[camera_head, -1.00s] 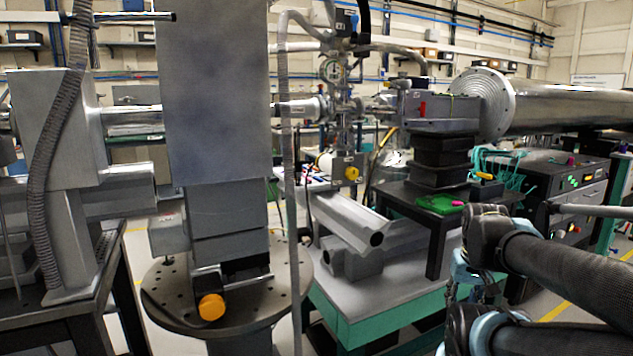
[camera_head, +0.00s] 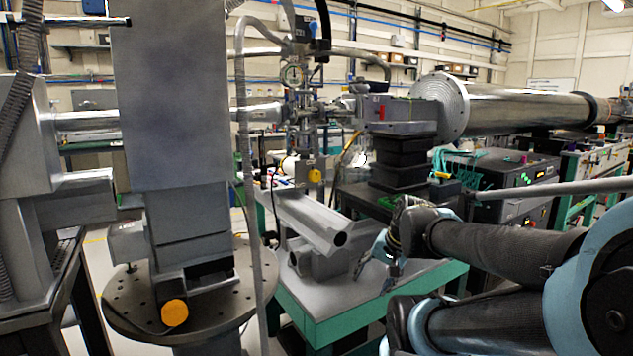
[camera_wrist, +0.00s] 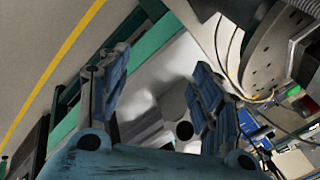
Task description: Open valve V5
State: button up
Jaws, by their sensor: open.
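I cannot read any V5 label, so I cannot tell which part is valve V5. A yellow knob (camera_head: 315,176) sits on a small box below the vertical pipework (camera_head: 303,110) in the middle of the head view. A larger orange knob (camera_head: 175,313) is on the grey column above a round plate. A red part (camera_head: 382,113) shows on the grey block by the big pipe. My gripper (camera_head: 378,273) hangs in front of the teal-edged table, below and right of the yellow knob. In the wrist view my gripper (camera_wrist: 160,62) is open, with nothing between its fingers.
The teal-edged table (camera_head: 350,309) carries a hollow metal beam (camera_head: 312,222). The grey column (camera_head: 170,100) and round perforated plate (camera_head: 110,316) stand at the left. A grey hose (camera_head: 243,150) hangs before the pipework. A large flanged pipe (camera_head: 525,108) is at the right.

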jog(key=w+a+r+m+t+y, duration=0.2)
jog(key=w+a+r+m+y, duration=0.15)
jog(key=w+a+m, duration=0.2)
jog(key=m+t+y, duration=0.3)
jog(key=m+t, duration=0.6)
jog(key=m, duration=1.3)
send_near(317, 177)
jog(key=x, duration=1)
jog(key=shift+f, duration=0.1)
jog(key=shift+s, duration=0.1)
jog(key=c, duration=1.1)
